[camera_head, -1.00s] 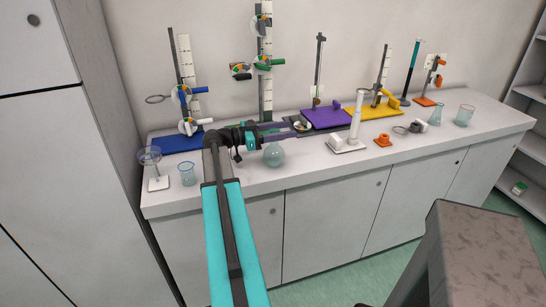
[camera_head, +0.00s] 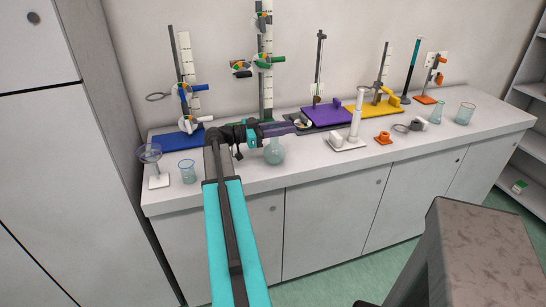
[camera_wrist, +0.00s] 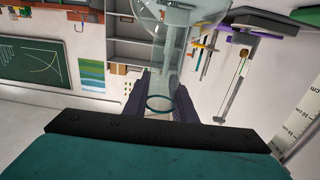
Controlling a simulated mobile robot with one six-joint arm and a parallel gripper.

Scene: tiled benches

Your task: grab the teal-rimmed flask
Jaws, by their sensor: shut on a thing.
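The teal-rimmed flask is a clear round-bodied glass flask (camera_head: 274,152) near the front left of the bench. In the wrist view its bulb (camera_wrist: 185,14) is at the top and its neck runs down to a teal rim (camera_wrist: 158,104). My gripper (camera_head: 282,129) reaches over it from the left in the head view. Its dark purple fingers (camera_wrist: 164,82) are shut on the flask's neck, one on each side. The neck is hidden behind the fingers in the head view. I cannot tell for sure whether the bulb touches the bench.
A beaker (camera_head: 187,171) and a funnel on a stand (camera_head: 150,155) are to the left. Retort stands on blue (camera_head: 177,144), purple (camera_head: 322,118) and yellow bases line the back. The front bench edge is close.

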